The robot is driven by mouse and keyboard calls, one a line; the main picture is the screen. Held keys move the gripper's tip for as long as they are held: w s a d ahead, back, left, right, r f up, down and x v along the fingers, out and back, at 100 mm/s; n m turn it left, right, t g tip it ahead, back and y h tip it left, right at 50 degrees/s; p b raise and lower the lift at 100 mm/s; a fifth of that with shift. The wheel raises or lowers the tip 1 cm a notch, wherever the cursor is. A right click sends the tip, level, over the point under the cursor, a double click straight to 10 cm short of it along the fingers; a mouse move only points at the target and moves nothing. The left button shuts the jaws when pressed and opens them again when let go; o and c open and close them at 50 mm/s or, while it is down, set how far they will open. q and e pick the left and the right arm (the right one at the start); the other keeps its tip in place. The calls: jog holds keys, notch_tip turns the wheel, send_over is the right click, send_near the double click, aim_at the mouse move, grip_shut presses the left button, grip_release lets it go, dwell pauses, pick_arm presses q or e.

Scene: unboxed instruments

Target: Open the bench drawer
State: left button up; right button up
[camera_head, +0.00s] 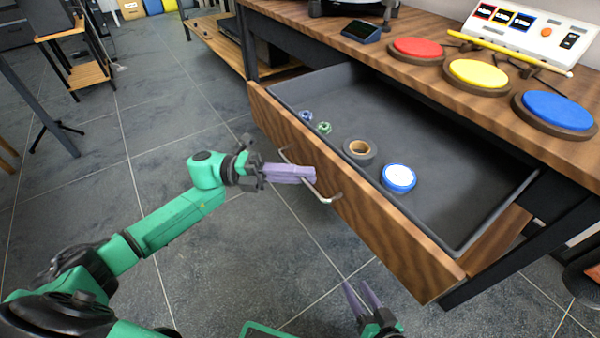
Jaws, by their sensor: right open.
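The bench drawer (455,262) has a wooden front and a dark grey tray inside. It is pulled well out from under the bench top. Its curved metal handle (328,198) is on the front. My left gripper (312,174) is at the handle, its purple fingers close together over the bar and hiding its middle part. The fingers look shut on the bar, though the contact itself is hidden. My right gripper (362,296) is low, in front of the drawer, with its purple fingers apart and empty.
In the drawer lie a tape roll (359,150), a blue-and-white disc (398,178) and two small knobs (315,122). Red (418,47), yellow (477,73) and blue (556,109) buttons and a white panel (530,32) are on the bench. The floor at left is mostly clear.

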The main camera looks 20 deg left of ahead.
pick_arm(q)
jog(key=o, duration=0.3)
jog(key=shift+o, duration=0.2)
jog(key=s+a+f, duration=0.1)
jog(key=a+f, duration=0.1)
jog(key=a, duration=1.2)
jog(key=shift+a, duration=0.2)
